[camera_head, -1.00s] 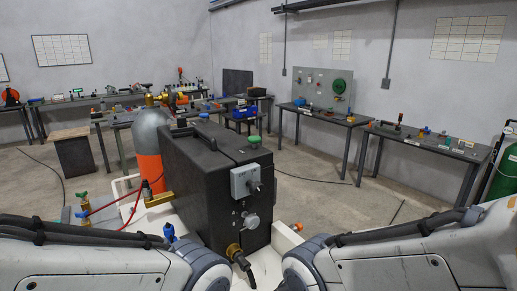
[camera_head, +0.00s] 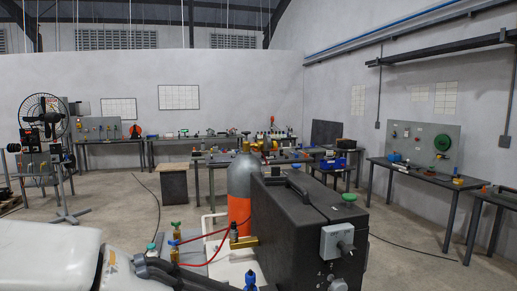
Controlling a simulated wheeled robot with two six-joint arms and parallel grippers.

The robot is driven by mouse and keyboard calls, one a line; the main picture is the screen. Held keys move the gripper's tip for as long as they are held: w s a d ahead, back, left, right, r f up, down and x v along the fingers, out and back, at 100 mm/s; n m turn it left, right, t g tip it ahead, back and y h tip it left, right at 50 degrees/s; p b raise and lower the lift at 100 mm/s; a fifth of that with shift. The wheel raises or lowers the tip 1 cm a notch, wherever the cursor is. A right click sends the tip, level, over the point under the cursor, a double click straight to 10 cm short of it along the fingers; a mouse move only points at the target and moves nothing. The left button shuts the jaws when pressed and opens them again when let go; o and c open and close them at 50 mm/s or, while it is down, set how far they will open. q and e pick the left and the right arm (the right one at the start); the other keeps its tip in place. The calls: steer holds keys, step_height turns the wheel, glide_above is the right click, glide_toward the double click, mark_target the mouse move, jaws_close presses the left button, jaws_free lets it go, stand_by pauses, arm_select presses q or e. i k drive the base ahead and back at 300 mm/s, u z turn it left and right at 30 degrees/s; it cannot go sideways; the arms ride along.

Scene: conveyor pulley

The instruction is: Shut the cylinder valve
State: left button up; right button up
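A gas cylinder (camera_head: 239,188) with a grey domed top and an orange body stands behind the left side of a black case (camera_head: 292,225). Small brass fittings (camera_head: 258,146) show at and just above its top, against a cluttered bench. I cannot tell clearly which of them is the cylinder valve or whether it is open. The cylinder's lower part is partly hidden by the case, hoses and fittings. One of my arms fills the lower left corner.
Red hoses (camera_head: 205,238) run to brass fittings with a green knob (camera_head: 176,226) left of the case. A green knob (camera_head: 349,197) and grey box (camera_head: 337,241) are on the case. Benches line the walls. A fan (camera_head: 43,118) stands left. Open floor lies between.

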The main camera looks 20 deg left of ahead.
mark_target(246, 136)
steer(key=u, duration=2.55)
steer(key=i, duration=2.7)
steer(key=z, duration=2.85)
